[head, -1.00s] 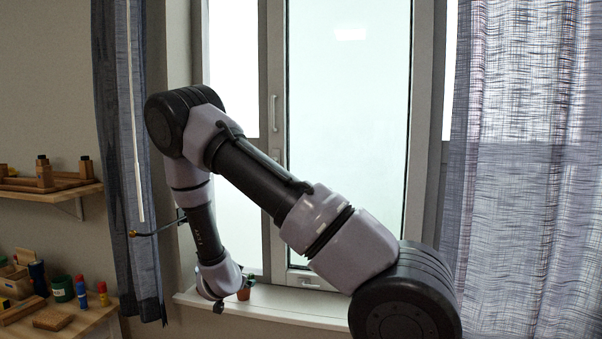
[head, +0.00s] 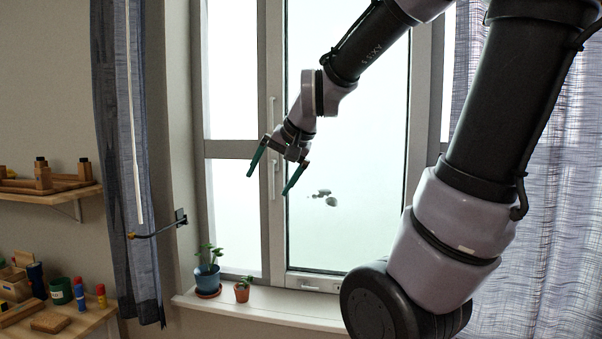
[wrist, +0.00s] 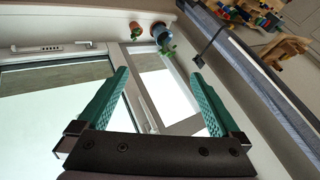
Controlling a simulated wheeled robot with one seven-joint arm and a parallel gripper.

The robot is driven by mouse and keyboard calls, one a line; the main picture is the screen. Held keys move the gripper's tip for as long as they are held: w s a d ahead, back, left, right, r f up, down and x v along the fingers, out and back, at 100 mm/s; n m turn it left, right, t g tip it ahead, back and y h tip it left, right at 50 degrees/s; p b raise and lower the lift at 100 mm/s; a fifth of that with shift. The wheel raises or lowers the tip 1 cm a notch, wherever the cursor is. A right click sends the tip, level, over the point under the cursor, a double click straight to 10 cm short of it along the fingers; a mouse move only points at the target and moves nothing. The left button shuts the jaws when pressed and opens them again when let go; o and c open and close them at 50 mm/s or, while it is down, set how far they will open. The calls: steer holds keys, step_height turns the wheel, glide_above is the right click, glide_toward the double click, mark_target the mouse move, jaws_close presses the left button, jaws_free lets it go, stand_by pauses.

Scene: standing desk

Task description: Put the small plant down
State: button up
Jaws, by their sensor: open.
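The small plant (head: 242,290) stands upright in a terracotta pot on the white windowsill (head: 280,305), just right of a larger plant in a blue pot (head: 208,278). In the wrist view the small plant (wrist: 136,30) shows at the top, beside the blue pot (wrist: 161,36). My gripper (head: 272,182) is open and empty, raised well above the sill in front of the window. Its two green fingers are spread wide and touch nothing. In the wrist view my gripper (wrist: 160,85) also shows with nothing between its fingers.
A window handle (head: 272,180) is behind my gripper. A curtain holdback (head: 160,229) juts out left of the window. At the left, shelves (head: 75,325) hold wooden blocks and a green cup (head: 61,291). The sill right of the small plant is clear.

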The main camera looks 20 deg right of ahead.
steer(key=s+d+r+n, duration=0.1)
steer(key=s+d+r, duration=0.1)
steer(key=s, duration=0.9)
steer(key=shift+d+r+h, duration=0.2)
steer(key=shift+d+h, duration=0.15)
steer(key=shift+h, duration=0.05)
stand_by(0.3)
